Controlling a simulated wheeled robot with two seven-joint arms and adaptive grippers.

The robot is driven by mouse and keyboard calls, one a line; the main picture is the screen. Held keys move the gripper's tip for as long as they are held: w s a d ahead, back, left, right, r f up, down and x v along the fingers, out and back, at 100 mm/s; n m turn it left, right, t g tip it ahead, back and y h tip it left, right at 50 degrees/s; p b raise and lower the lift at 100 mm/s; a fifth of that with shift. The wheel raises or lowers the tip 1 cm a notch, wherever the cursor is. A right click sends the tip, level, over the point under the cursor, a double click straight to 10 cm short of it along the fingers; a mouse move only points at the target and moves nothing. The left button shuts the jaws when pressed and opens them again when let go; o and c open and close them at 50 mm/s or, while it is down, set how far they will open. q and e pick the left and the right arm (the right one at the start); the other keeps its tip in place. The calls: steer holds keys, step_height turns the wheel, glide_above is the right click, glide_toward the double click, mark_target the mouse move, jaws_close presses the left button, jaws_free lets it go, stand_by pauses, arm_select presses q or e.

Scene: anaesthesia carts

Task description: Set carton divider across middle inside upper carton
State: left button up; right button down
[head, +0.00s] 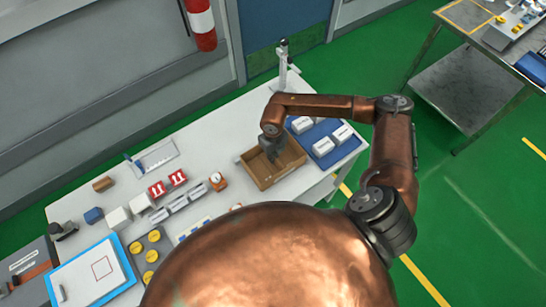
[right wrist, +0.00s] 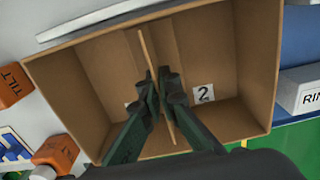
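An open brown cardboard carton (head: 287,173) sits on the white table in the head view, below my right gripper (head: 270,143). The carton (right wrist: 245,55) fills most of the right wrist view, with a label reading 2 on its inside. The carton divider (right wrist: 146,52) is a thin tan board seen nearly edge-on near the carton's middle. My right gripper (right wrist: 160,82) is shut on the divider, with a dark finger on each side of it. I cannot tell whether the divider touches the carton floor. My left gripper is not in view.
A blue mat with white boxes (head: 323,147) lies right of the carton. Red boxes (head: 157,189), an orange-and-white item (head: 218,181) and several white boxes stand to its left. A grey post (head: 283,65) stands at the table's back edge.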

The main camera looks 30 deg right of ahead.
steer(key=shift+f, duration=0.25)
steer(key=c, duration=2.1)
jaws_free()
step_height(320, 180, up, 12)
steer(key=shift+r, duration=0.1)
